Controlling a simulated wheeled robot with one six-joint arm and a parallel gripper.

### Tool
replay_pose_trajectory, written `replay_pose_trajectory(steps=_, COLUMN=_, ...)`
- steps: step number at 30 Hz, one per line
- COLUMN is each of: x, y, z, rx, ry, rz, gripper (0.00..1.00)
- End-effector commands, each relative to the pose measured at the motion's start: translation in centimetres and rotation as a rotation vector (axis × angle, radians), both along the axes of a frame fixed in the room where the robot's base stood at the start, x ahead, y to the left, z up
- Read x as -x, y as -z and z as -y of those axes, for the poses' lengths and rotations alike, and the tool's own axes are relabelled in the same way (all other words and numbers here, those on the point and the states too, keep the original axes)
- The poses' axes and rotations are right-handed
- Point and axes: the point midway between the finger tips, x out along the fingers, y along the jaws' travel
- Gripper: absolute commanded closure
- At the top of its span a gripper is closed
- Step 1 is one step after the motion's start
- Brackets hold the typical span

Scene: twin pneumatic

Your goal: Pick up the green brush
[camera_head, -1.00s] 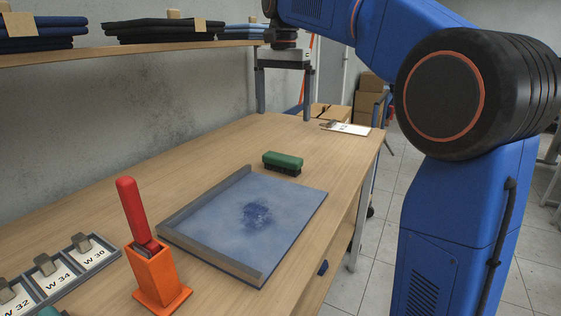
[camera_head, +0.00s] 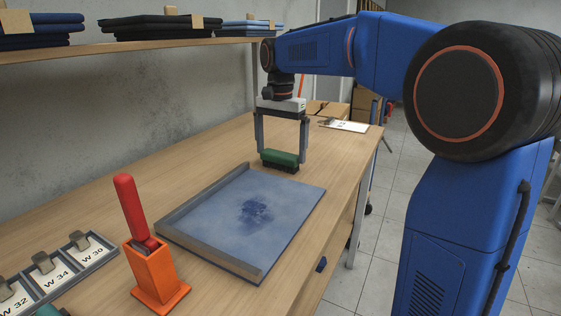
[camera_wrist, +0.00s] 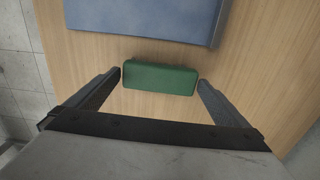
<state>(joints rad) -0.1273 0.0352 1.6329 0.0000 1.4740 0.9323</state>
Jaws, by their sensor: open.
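The green brush (camera_head: 280,158) has a green back and dark bristles underneath. It lies on the wooden table just beyond the blue board. My gripper (camera_head: 281,155) points down over it, one finger at each end of the brush. In the wrist view the green brush (camera_wrist: 160,79) sits between the two fingertips of my gripper (camera_wrist: 160,78), with its long side running from finger to finger. The fingers are open, close to both ends of the brush; a small gap seems to remain at each side.
The blue board (camera_head: 290,210) with a dark stain lies in front of the brush. An orange holder (camera_head: 155,275) with a red-handled tool (camera_head: 131,208) stands nearer. A clipboard (camera_head: 347,126) lies at the far right. A shelf (camera_head: 120,47) with folded cloth runs along the wall.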

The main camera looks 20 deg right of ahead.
Motion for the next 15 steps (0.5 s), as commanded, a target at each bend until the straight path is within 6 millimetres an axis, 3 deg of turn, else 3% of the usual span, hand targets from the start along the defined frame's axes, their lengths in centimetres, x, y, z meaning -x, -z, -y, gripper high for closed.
replay_pose_trajectory(steps=5, x=0.0, y=1.8, z=0.0, rx=0.000, ry=0.000, rz=0.000, gripper=0.00)
replay_pose_trajectory(steps=13, x=0.0, y=2.1, z=0.0, rx=0.000, ry=0.000, rz=0.000, gripper=0.00)
replay_pose_trajectory(steps=14, x=0.0, y=2.1, z=0.0, rx=-0.001, ry=0.000, rz=0.001, gripper=0.02)
replay_pose_trajectory(steps=15, x=0.0, y=2.1, z=0.0, rx=0.000, ry=0.000, rz=0.000, gripper=0.12)
